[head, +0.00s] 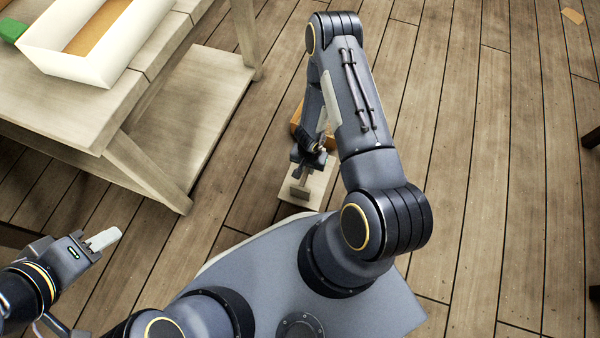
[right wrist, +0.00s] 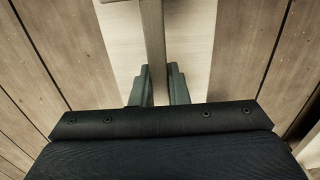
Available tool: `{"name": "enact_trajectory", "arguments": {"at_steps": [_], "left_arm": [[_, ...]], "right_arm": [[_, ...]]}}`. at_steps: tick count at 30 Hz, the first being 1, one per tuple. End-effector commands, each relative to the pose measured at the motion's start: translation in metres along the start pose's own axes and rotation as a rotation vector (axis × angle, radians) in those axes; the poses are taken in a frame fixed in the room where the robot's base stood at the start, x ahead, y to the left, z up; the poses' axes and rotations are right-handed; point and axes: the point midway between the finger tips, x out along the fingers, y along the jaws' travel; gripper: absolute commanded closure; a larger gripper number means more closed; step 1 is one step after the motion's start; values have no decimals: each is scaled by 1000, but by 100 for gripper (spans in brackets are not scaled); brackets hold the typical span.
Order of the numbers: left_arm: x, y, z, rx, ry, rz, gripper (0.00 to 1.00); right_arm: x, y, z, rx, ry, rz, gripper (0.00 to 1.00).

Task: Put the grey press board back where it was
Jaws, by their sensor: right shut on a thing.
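My right gripper (head: 302,176) reaches down in front of me over a pale flat surface low near the floor; part of it is hidden by my arm. In the right wrist view its two dark fingers (right wrist: 162,86) are shut on the grey press board (right wrist: 153,38), which shows edge-on as a narrow grey-brown strip running to the top of the picture. The pale surface (right wrist: 187,40) lies beneath it. My left gripper (head: 103,240) is at the lower left, apart from everything; its pale fingertip part shows, but its opening is unclear.
A wooden table (head: 60,105) with a lower shelf (head: 190,130) stands at the left. On it are a white open box (head: 75,62) and a green piece (head: 12,29). An orange-brown wooden piece (head: 297,118) is partly hidden behind my right arm. The plank floor at the right is mostly clear.

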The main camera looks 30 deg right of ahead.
Motion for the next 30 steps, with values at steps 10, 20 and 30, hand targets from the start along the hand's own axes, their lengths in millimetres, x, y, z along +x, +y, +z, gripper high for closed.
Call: {"name": "enact_trajectory", "arguments": {"at_steps": [10,20,30], "left_arm": [[7,-3,4,0,0,0,64],[26,-12,13,0,0,0,64],[27,-12,14,0,0,0,64]], "right_arm": [[34,-26,-6,0,0,0,100],[72,-32,-8,2,0,0,100],[73,-32,-8,2,0,0,100]]}}
